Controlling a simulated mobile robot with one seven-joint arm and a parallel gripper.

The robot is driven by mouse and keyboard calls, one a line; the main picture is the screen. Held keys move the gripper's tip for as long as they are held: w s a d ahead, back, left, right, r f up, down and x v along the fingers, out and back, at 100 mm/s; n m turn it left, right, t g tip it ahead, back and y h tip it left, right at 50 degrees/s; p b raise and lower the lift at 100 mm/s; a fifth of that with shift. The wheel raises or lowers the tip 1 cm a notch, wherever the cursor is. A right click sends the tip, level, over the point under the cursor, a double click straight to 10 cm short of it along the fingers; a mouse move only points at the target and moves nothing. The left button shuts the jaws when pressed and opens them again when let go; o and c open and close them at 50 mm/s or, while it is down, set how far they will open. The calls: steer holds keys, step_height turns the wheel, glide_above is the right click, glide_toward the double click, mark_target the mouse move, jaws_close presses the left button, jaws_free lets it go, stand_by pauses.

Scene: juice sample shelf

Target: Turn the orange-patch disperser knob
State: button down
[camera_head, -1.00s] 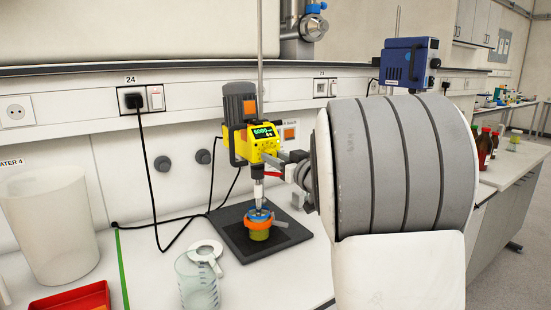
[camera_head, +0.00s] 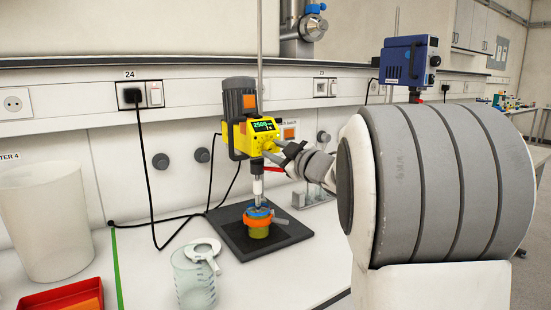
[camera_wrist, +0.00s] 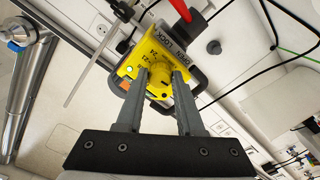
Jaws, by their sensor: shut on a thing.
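The disperser (camera_head: 250,138) has a yellow head, a grey ribbed motor, an orange patch (camera_head: 247,101) on the motor and a lit green display (camera_head: 264,126) that seems to read 2500. It stands over a black base plate. Its yellow knob (camera_wrist: 158,82) shows in the wrist view between the two grey fingers of my gripper (camera_wrist: 160,76), which are shut on it. In the head view my gripper (camera_head: 278,153) reaches the front of the yellow head from the right; the knob is mostly hidden there.
Below the shaft, a jar with an orange ring (camera_head: 260,221) sits on the black plate (camera_head: 285,240). A glass beaker (camera_head: 193,280), a large translucent container (camera_head: 45,225) and a red tray (camera_head: 60,299) stand left. A blue device (camera_head: 408,62) is behind my arm.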

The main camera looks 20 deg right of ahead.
steer(key=shift+n+b, duration=1.15)
steer(key=shift+n, duration=1.15)
steer(key=c, duration=0.5)
jaws_free()
